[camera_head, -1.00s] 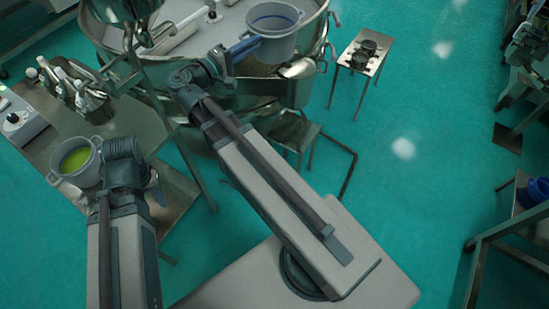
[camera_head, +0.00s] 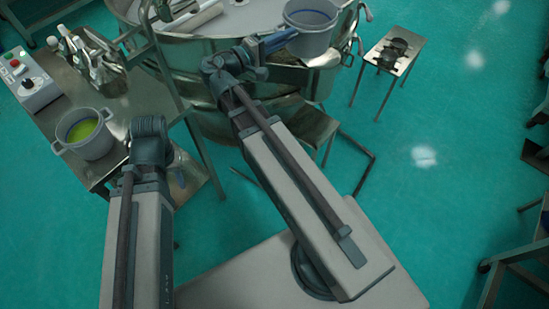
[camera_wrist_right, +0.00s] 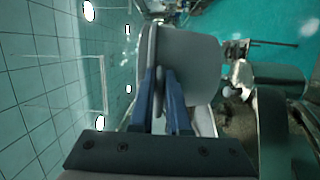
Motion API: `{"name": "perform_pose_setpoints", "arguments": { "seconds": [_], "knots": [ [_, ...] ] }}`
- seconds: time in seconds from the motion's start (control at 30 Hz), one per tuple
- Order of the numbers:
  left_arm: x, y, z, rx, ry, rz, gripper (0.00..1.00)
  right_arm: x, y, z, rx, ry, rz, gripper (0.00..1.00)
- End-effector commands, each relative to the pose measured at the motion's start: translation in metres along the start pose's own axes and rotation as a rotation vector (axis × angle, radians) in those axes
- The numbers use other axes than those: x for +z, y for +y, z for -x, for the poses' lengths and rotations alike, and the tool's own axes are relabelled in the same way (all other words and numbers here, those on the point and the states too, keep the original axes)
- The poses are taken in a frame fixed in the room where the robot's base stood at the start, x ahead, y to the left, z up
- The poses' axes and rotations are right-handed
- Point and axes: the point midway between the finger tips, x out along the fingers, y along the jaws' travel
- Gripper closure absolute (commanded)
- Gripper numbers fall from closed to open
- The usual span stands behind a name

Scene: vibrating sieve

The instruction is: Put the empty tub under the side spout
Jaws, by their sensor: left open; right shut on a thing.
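My right gripper (camera_head: 281,40) is shut on the wall of the empty grey tub (camera_head: 307,45) and holds it upright in front of the sieve's right rim. In the right wrist view, the blue fingers (camera_wrist_right: 165,98) pinch the tub's wall (camera_wrist_right: 188,52). The round metal vibrating sieve (camera_head: 220,55) stands behind my arms. Its side spout is partly hidden by the tub, and I cannot clearly make it out. My left gripper (camera_head: 150,150) is open beside a tub with green contents (camera_head: 90,145) on the left table; its fingers are mostly hidden by its own wrist.
A low metal stool (camera_head: 312,122) stands below the sieve's front right side. Another small stool (camera_head: 385,58) with dark parts on it is further right. The left table holds a control box (camera_head: 35,88) and white-handled tools (camera_head: 95,55).

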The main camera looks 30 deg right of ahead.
Motion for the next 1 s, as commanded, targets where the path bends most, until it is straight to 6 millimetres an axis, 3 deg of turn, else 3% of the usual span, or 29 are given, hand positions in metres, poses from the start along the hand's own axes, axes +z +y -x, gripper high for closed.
{"name": "perform_pose_setpoints", "arguments": {
  "seconds": [0.03,0.4,0.53,0.77,0.87,1.0],
  "knots": [
    [-0.001,0.002,-0.017,0.000,0.000,0.000,0.58,0.001,-0.017,0.001,0.001,0.000,0.000,1.00],
    [-0.007,0.011,-0.113,-0.001,0.000,-0.004,0.58,0.006,-0.113,0.004,0.001,0.000,0.000,1.00],
    [-0.008,0.013,-0.134,-0.001,0.000,-0.004,0.58,0.007,-0.134,0.005,0.001,0.000,0.000,1.00],
    [-0.009,0.014,-0.152,-0.001,0.000,-0.005,0.58,0.008,-0.152,0.006,0.001,0.002,0.000,1.00],
    [-0.010,0.016,-0.170,-0.001,0.000,-0.005,0.58,0.008,-0.170,0.007,0.000,0.008,0.000,1.00],
    [-0.012,0.020,-0.211,-0.002,0.001,-0.005,0.58,0.008,-0.213,0.010,-0.003,0.026,0.001,1.00]
  ]
}}
